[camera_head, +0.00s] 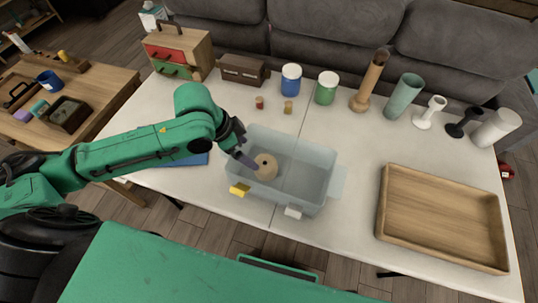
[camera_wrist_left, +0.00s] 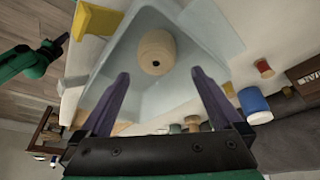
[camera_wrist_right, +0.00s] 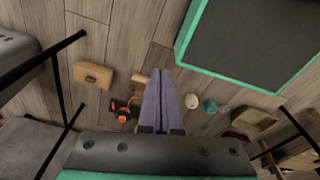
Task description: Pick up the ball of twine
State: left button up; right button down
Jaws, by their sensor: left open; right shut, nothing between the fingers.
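The ball of twine (camera_head: 265,166) is a tan, rounded spool with a dark hole in its end. It lies inside the clear bluish plastic bin (camera_head: 318,187) on the white table. It also shows in the left wrist view (camera_wrist_left: 156,52), ahead of the fingers. My left gripper (camera_head: 246,160) is open and empty at the bin's left side, close to the twine; in its wrist view the fingers (camera_wrist_left: 158,85) stand apart with the twine beyond them.
A wooden tray (camera_head: 440,218) lies to the right on the table. A yellow block (camera_head: 240,189) and a white block (camera_head: 293,212) are at the bin's near side. Jars, including a blue one (camera_head: 291,78), and vases stand along the back. Clear table lies between bin and tray.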

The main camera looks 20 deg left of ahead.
aim_at(264, 168)
pick_arm(q)
jog(key=x, duration=0.3)
jog(key=s+x, duration=0.1)
jog(key=x, duration=0.2)
jog(key=shift+s+d, duration=0.15)
jog(key=shift+d, duration=0.05)
jog(key=x, duration=0.6)
jog(key=shift+w+a+f+p, duration=0.1)
jog(key=shift+w+f+p, duration=0.2)
jog(key=shift+f, duration=0.15)
jog(key=shift+c, duration=0.9)
jog(key=c, duration=0.9)
pick_arm(e)
jog(key=s, duration=0.3)
jog(key=shift+s+d+r, duration=0.1)
jog(key=shift+d+r, duration=0.1)
pick_arm(q)
jog(key=shift+c, duration=0.2)
